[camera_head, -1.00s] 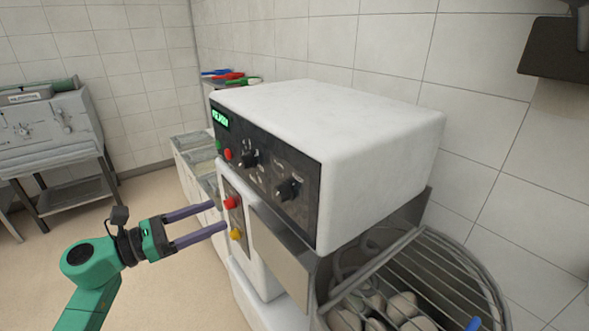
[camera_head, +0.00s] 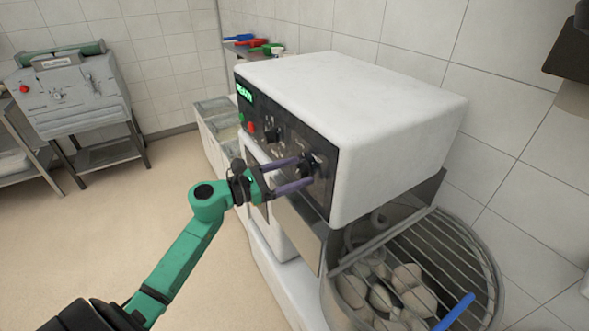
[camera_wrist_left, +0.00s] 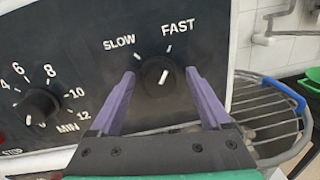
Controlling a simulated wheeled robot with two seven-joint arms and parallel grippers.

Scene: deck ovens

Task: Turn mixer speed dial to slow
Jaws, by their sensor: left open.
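The mixer's speed dial (camera_wrist_left: 155,71) is a black knob on a dark panel, under the white labels SLOW (camera_wrist_left: 119,42) and FAST (camera_wrist_left: 178,28). Its white pointer line leans up and right, toward the FAST mark. My left gripper (camera_wrist_left: 161,73) is open, with one purple finger on each side of the dial. I cannot tell whether the fingers touch it. In the head view my left gripper (camera_head: 308,170) reaches the front panel and partly hides the speed dial (camera_head: 313,161). My right gripper is not in view.
A timer dial (camera_wrist_left: 38,106) marked MIN sits left of the speed dial. The white mixer housing (camera_head: 375,110) stands against the tiled wall. Below it is a bowl with a wire guard (camera_head: 470,250) and pale dough pieces. A grey machine (camera_head: 75,95) stands at the far left; the floor between is clear.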

